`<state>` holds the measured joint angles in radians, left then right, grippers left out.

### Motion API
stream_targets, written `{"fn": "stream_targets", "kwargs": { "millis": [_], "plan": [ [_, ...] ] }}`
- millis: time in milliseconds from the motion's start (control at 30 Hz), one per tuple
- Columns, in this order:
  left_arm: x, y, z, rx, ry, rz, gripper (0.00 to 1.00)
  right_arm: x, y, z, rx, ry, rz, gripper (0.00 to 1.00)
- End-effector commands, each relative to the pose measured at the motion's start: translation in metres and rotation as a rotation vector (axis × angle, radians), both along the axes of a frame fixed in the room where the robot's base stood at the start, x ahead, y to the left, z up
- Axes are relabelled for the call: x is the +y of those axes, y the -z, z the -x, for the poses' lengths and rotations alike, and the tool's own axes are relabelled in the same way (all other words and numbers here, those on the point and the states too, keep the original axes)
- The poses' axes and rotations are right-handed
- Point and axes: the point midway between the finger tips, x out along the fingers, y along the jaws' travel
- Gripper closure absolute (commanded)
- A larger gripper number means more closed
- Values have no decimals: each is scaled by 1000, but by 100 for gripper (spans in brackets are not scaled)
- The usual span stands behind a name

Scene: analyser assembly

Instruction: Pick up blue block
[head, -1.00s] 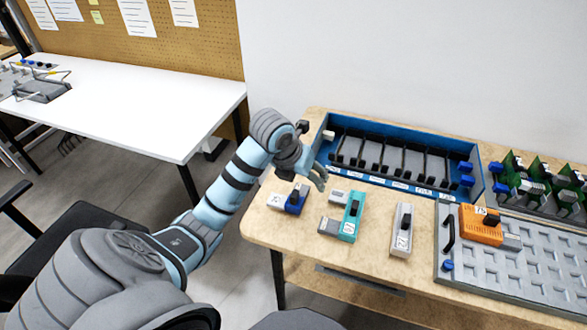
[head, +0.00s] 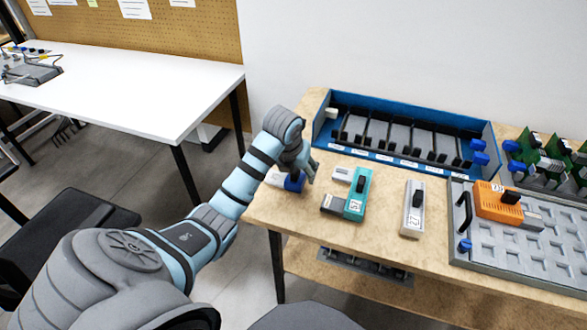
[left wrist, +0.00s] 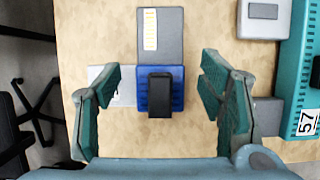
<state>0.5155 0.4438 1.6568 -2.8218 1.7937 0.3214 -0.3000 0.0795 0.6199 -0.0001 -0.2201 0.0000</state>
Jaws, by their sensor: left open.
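The blue block (head: 294,182) has a black knob on top and a grey part attached. It lies at the left end of the wooden table, partly hidden by my left gripper (head: 304,166) in the head view. In the left wrist view the blue block (left wrist: 174,78) lies between the two spread fingers of my left gripper (left wrist: 164,100), with its black knob nearer the palm. The fingers are apart from the block on both sides, so the gripper is open and empty. My right gripper is not in view.
To the right lie a teal block (head: 356,205), a grey block (head: 411,222) and an orange block (head: 497,202) on a grey tray (head: 460,235). A blue rack (head: 318,128) with black slots stands behind. A white table (head: 130,100) is at the left.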

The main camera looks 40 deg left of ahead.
Motion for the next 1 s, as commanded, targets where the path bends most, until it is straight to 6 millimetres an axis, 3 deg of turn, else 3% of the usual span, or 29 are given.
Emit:
{"fn": "stream_targets", "kwargs": {
  "millis": [100,467,767,867,1000],
  "plan": [
    [0,-1,0,0,0,0,37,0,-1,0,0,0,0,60],
    [0,-1,0,1,0,1,94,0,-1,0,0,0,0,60],
    [0,-4,0,0,0,1,96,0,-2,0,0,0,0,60],
    [0,-13,0,-2,1,1,96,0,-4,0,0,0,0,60],
    [0,-44,-1,-5,2,0,96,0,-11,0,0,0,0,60]
  ]
}}
